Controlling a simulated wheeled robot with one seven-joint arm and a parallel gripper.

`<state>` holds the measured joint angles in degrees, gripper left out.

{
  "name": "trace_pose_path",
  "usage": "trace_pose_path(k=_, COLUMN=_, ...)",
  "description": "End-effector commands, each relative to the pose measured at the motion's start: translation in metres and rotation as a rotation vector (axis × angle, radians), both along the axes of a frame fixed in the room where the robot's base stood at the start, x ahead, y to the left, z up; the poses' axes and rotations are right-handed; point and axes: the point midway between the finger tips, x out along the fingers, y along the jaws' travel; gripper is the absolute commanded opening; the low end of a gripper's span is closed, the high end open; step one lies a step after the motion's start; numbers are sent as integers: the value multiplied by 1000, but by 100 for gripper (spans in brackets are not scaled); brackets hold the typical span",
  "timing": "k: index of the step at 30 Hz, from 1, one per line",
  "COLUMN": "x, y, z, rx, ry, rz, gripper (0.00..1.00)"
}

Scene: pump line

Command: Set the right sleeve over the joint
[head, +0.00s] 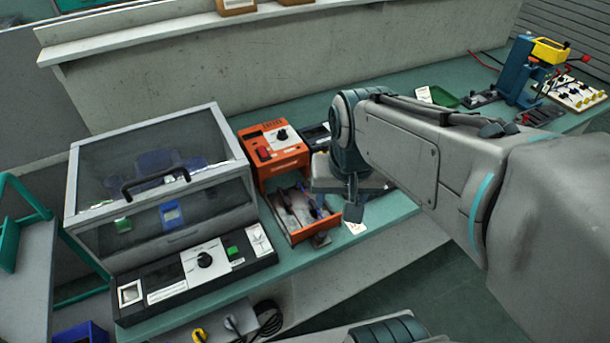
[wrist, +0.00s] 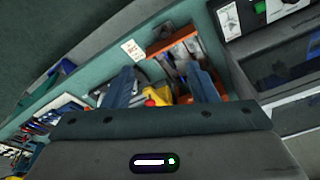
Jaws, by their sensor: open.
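My gripper (wrist: 162,80) is open, with its two blue-grey fingers apart in the wrist view. No held thing shows between them. In the head view it hangs over the bench at the right of an open orange drawer (head: 312,229), partly hidden by my arm. The drawer holds several grey and dark pieces (head: 296,203), and it also shows just beyond the fingers in the wrist view (wrist: 176,50). I cannot tell whether a sleeve is among them. A yellow part with a red knob (wrist: 151,102) shows partly between the fingers. I cannot make out the right sleeve or the joint.
An orange unit with a dial (head: 273,142) stands above the drawer. A clear-lidded machine (head: 155,175) fills the bench to the left. A blue and yellow press (head: 530,70) and a white tray (head: 575,93) stand far right. A white tag (head: 355,228) lies at the bench edge.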

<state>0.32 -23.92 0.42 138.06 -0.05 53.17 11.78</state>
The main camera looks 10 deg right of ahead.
Motion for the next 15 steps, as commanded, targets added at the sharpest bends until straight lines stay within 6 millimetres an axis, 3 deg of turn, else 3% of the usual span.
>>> trace_pose_path(k=9, x=98, y=0, z=-34, rx=89, ry=115, rz=-569, gripper=53)
trace_pose_path(k=15, x=150, y=0, z=-64, rx=117, ry=170, rz=-896, gripper=53)
